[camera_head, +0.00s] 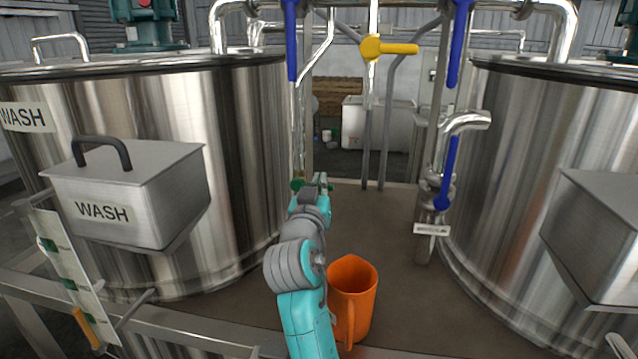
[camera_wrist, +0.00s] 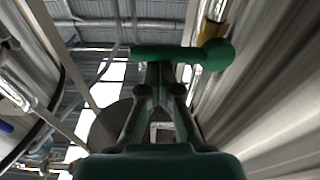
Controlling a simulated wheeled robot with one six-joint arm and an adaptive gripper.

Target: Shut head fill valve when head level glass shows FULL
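My gripper (camera_head: 318,186) reaches forward between the two steel tanks, at the end of my teal and grey arm. In the wrist view, its dark fingers (camera_wrist: 162,82) come together at the tips, with nothing seen between them. A green lever (camera_wrist: 165,53) with a rounded end lies across just beyond the tips; I cannot tell whether they touch it. A little green also shows beside my gripper in the head view (camera_head: 297,184). A yellow-handled valve (camera_head: 388,47) is on the upper pipe, its lever pointing right. No label tells me which valve is the head fill valve, and I cannot make out the level glass.
An orange jug (camera_head: 352,298) stands on the floor plate right beside my arm. The left tank (camera_head: 240,140) carries a WASH box (camera_head: 135,200). The right tank (camera_head: 540,150) stands opposite. Blue levers (camera_head: 291,40) hang on pipes; another blue-handled valve (camera_head: 446,190) sits by the right tank.

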